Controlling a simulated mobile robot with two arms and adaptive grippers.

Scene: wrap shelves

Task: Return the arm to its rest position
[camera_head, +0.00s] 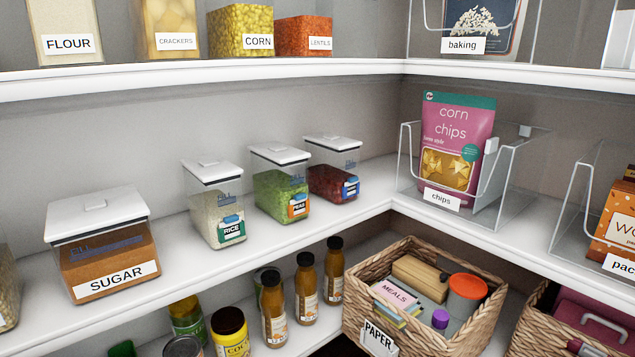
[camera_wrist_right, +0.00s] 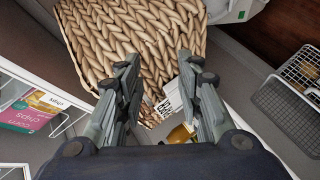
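My right gripper (camera_wrist_right: 158,95) shows in the right wrist view. Its two fingers are spread apart, with nothing held between them. Behind the fingers is a woven basket (camera_wrist_right: 135,30) with a white label, partly covered by the right finger. I cannot tell whether the fingers touch it. No gripper or arm shows in the head view, and my left gripper is in neither view.
In the head view, a wicker basket (camera_head: 483,328) labelled PAPER stands on the lower shelf beside several bottles. A clear bin (camera_head: 510,205) holds a corn chips bag (camera_head: 455,150). A sugar container (camera_head: 105,262) stands on the middle shelf. A wire basket (camera_wrist_right: 280,115) shows in the wrist view.

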